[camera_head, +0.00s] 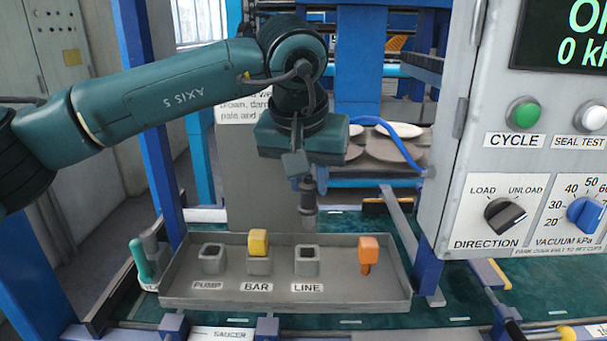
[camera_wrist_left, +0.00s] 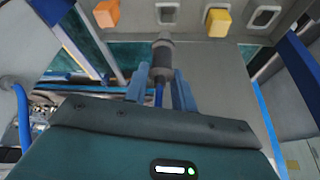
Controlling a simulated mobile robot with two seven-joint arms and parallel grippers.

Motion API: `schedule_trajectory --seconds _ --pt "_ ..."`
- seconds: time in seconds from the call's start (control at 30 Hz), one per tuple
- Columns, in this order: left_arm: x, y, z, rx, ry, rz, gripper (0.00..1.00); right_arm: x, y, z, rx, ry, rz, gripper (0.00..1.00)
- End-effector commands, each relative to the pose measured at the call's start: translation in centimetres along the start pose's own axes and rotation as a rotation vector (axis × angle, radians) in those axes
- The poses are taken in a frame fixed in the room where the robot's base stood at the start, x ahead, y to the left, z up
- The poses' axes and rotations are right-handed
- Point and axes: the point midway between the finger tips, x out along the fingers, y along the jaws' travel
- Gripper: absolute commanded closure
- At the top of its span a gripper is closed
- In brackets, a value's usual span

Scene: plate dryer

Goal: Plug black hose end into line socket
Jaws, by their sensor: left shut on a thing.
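My left gripper (camera_head: 306,182) points down and is shut on the black hose end (camera_head: 309,203). The hose end is a dark cylinder with a grey tip, held roughly upright above and behind the line socket (camera_head: 307,262). It is apart from the socket. The line socket is a grey block with an empty square opening, labelled LINE. In the left wrist view the gripper fingers (camera_wrist_left: 161,92) flank the hose end (camera_wrist_left: 161,60), with the line socket (camera_wrist_left: 167,12) beyond its tip. A blue hose (camera_wrist_left: 159,96) runs back between the fingers. My right gripper is out of view.
The grey tray (camera_head: 190,298) also holds the empty PUMP socket (camera_head: 212,258), the BAR socket (camera_head: 258,266) with a yellow plug (camera_head: 258,242), and an orange plug (camera_head: 368,254) at right. A control panel (camera_head: 530,160) stands close on the right. Plates (camera_head: 398,148) lie behind.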

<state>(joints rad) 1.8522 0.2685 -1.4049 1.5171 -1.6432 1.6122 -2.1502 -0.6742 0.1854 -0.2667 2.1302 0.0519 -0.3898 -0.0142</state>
Motion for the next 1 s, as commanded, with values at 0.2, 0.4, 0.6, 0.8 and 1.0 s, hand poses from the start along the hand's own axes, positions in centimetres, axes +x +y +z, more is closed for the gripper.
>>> schedule_trajectory --seconds 0.2,0.4,0.6,0.8,1.0 --pt "1.6 -0.1 0.6 -0.002 0.0 0.0 0.97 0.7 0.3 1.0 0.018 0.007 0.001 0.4" --pt "2.7 -0.1 1.1 -0.002 0.001 0.0 0.97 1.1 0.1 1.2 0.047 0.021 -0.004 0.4" --pt "3.7 -0.1 1.6 -0.003 0.001 0.0 0.97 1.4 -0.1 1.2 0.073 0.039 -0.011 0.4" --pt "4.8 -0.1 2.0 -0.002 0.001 0.0 0.97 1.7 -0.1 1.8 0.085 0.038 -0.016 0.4" --pt "5.6 -0.1 2.3 -0.002 0.001 -0.001 0.97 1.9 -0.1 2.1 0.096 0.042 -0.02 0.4"
